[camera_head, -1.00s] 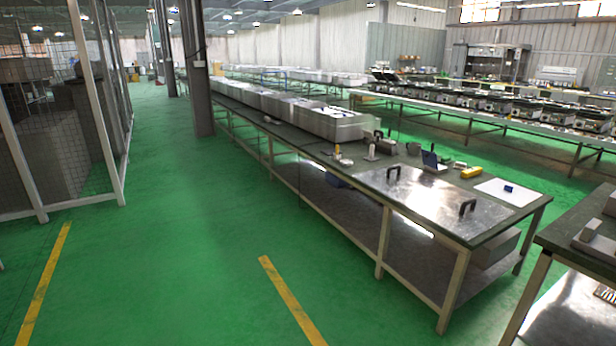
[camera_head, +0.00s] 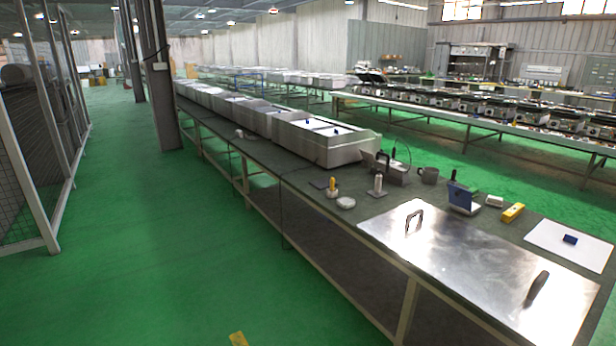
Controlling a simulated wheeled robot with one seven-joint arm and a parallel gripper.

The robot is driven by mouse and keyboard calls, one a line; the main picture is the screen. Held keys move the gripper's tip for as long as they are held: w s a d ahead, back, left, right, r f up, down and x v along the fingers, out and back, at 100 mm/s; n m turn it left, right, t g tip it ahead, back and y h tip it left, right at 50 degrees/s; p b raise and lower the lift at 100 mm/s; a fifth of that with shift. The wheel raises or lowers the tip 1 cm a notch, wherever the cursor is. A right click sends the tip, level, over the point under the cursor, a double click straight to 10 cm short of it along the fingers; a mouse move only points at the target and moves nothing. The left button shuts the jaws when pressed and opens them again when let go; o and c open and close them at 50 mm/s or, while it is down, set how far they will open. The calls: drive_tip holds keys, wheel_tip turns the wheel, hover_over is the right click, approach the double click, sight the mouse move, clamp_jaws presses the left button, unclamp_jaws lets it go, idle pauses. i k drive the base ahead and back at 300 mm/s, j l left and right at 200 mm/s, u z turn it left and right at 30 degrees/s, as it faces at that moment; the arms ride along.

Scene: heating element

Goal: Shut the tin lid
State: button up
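A small box with an upright dark blue panel (camera_head: 464,197) stands on the workbench (camera_head: 310,190), just behind the shiny metal plate. It may be the tin with its lid raised; it is too small to be sure. A small dark blue block (camera_head: 570,240) lies on a white sheet (camera_head: 562,250) to its right. My gripper is not in view.
The metal plate (camera_head: 470,265) has two black handles. A large steel box (camera_head: 325,140) is farther back. Green floor (camera_head: 180,260) left of the bench is clear.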

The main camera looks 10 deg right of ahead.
sight(461, 198)
drive_tip(key=i+j+z, duration=0.1)
drive_tip(key=i+z, duration=0.25)
drive_tip(key=i, duration=0.2)
drive_tip(key=i+j+z, duration=0.35)
drive_tip(key=i, duration=0.15)
drive_tip(key=i+j+z, duration=0.35)
drive_tip(key=i, duration=0.15)
drive_tip(key=i+j+z, duration=0.15)
drive_tip(key=j, duration=0.2)
drive_tip(key=i+j+z, duration=0.1)
drive_tip(key=i+j, duration=0.15)
drive_tip(key=i+j+z, duration=0.15)
drive_tip(key=j, duration=0.35)
drive_tip(key=i+j+z, duration=0.1)
drive_tip(key=j, duration=0.25)
drive_tip(key=i, duration=0.1)
